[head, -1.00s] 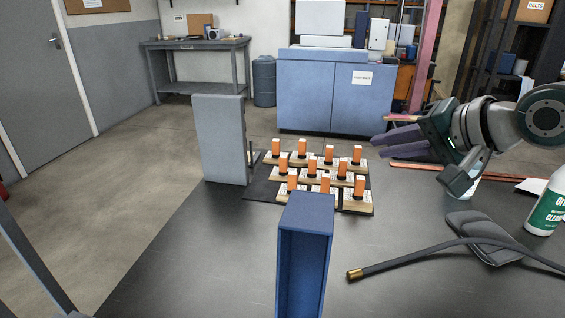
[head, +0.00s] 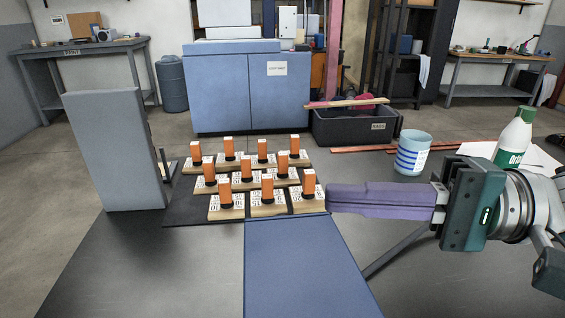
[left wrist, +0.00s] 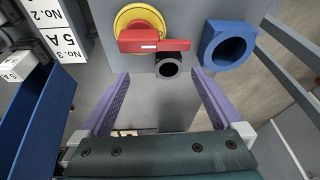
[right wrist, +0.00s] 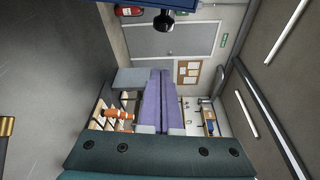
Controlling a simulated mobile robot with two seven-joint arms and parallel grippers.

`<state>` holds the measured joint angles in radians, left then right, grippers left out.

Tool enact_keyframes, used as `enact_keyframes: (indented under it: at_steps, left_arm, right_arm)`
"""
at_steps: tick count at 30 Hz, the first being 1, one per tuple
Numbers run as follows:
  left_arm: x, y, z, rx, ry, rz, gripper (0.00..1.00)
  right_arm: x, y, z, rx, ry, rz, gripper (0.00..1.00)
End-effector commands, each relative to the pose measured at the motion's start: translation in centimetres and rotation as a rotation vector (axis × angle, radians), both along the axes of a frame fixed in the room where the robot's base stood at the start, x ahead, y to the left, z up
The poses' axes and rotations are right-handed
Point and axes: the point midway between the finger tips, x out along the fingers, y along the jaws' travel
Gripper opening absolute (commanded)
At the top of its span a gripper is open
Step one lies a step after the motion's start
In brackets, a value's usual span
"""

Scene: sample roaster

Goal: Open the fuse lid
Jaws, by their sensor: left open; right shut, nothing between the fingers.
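A blue panel (head: 305,265), which looks like the fuse lid, rises from the bottom of the head view. Its broad flat face shows; its inner side is hidden. In the right wrist view a blue edge with a black knob (right wrist: 165,20) shows at the top. My right gripper (head: 330,199) is shut and empty, its purple fingertips by the panel's far right corner; I cannot tell whether they touch. My left gripper (left wrist: 160,76) is open and empty, outside the head view. It faces a red handle on a yellow disc (left wrist: 143,30), a black tube (left wrist: 170,65) and a blue ring (left wrist: 230,45).
Orange-topped fuses (head: 224,190) stand on labelled blocks on a dark mat beyond the panel. A grey upright box (head: 115,150) stands left of them. A striped cup (head: 412,152) and a white bottle (head: 514,137) stand at right. The table's left front is clear.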

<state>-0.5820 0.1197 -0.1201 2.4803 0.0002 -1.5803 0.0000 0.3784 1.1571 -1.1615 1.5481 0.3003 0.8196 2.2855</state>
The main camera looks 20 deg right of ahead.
Motion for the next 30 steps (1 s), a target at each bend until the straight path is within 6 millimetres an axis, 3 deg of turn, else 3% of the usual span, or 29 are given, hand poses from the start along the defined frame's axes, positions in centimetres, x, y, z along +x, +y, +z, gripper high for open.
enact_keyframes:
  at_steps: [8, 12, 16, 30]
  left_arm:
    - [0.0, -0.2, -0.1, -0.006, 0.001, 0.003, 1.00]
    - [0.0, -0.1, 1.1, -0.005, 0.001, 0.004, 1.00]
    - [0.0, -0.1, 1.4, -0.005, 0.001, 0.004, 1.00]
    - [0.1, 0.1, 1.4, 0.005, -0.002, -0.004, 1.00]
  right_arm:
    - [3.2, 5.2, -0.1, 0.003, -0.004, 0.001, 0.00]
    - [0.6, 5.3, 0.3, 0.001, 0.005, 0.000, 0.00]
    - [-0.4, 5.6, 0.4, 0.000, 0.001, -0.001, 0.00]
    - [-0.8, 5.6, 0.4, -0.002, -0.005, -0.002, 0.00]
